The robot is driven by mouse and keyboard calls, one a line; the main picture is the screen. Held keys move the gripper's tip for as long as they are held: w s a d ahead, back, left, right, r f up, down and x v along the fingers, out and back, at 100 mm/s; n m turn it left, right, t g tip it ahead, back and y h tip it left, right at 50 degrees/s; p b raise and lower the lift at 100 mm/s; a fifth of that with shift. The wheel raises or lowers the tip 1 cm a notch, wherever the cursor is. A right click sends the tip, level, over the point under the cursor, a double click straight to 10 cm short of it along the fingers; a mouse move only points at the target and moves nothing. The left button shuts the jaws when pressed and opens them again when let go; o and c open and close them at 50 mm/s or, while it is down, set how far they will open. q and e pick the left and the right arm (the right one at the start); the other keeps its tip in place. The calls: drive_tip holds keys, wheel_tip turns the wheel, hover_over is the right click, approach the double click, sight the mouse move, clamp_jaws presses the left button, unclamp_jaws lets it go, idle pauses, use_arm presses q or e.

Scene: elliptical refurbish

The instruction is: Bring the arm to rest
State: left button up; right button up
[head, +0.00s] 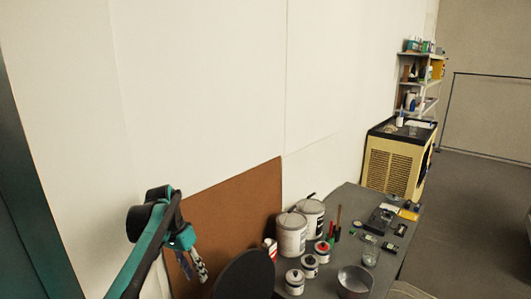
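My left arm comes in from the lower left in teal and black. My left gripper (191,266) hangs downward in front of the brown board, left of the grey table. Its fingers look small and dark with pale patches, and whether they are open or shut is unclear. No object shows in it. My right gripper is not in view.
The grey table (408,248) holds paint cans (291,236), small jars (295,282), a metal pot (355,280), a glass (370,250) and small tools. A brown board (235,205) leans on the white wall. A dark rounded panel (246,276) stands near my gripper. A yellow cabinet (393,165) is beyond.

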use_arm(q)
drive_tip(key=s+d+f+n+t+y+b, duration=0.1)
drive_tip(key=s+f+n+t, duration=0.1)
drive_tip(key=s, duration=1)
drive_tip(key=s+d+f+n+t+y+b, duration=0.1)
drive_tip(key=s+f+t, duration=0.4)
drive_tip(key=s, duration=0.8)
drive_tip(key=shift+d+f+n+y+b, duration=0.4)
drive_tip(key=shift+f+n+b, duration=0.1)
drive_tip(key=shift+f+n, duration=0.35)
